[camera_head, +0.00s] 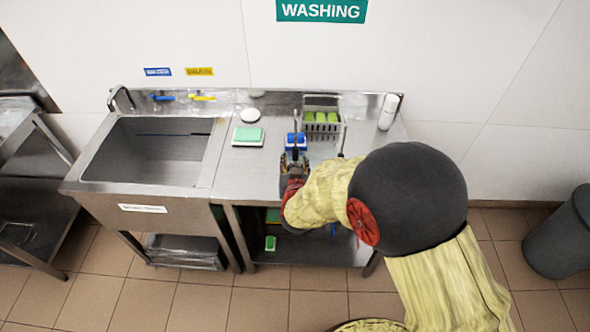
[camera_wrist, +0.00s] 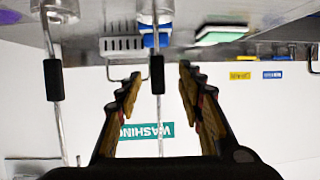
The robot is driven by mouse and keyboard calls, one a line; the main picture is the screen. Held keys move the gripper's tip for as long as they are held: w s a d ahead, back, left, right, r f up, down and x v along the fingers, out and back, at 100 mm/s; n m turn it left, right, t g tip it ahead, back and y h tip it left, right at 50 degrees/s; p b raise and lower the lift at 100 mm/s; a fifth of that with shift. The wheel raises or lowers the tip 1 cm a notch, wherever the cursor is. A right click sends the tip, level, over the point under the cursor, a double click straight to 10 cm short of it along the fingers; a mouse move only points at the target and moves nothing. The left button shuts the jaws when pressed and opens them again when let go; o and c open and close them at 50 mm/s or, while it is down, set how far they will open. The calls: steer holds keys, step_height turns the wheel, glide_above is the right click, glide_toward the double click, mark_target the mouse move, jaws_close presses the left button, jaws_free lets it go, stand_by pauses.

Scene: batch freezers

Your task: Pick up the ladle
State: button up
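In the wrist view, which looks upside down, a thin metal utensil with a black grip (camera_wrist: 157,75) stands between the fingers of my gripper (camera_wrist: 160,85). The fingers are open, with gaps on both sides of the utensil. A second long-handled utensil with a black grip (camera_wrist: 53,80) and a rounded shiny end is at the left, outside the fingers. I cannot tell for sure which one is the ladle. In the head view, my gripper (camera_head: 294,168) is over the front of the steel counter (camera_head: 245,178), with a thin upright handle (camera_head: 296,122) just behind it.
A blue item (camera_head: 296,141) is behind my gripper. A metal rack (camera_head: 322,130) with green items stands at the back. A green sponge (camera_head: 248,134) and a white bottle (camera_head: 388,111) are on the counter. A sink (camera_head: 160,150) is left, a grey bin (camera_head: 562,235) right.

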mark_target(295, 157)
steer(key=x, duration=0.6)
steer(key=shift+d+f+b, duration=0.1)
steer(key=shift+d+b, duration=0.1)
steer(key=shift+b, duration=0.15)
steer(key=shift+c, duration=1.2)
jaws_close()
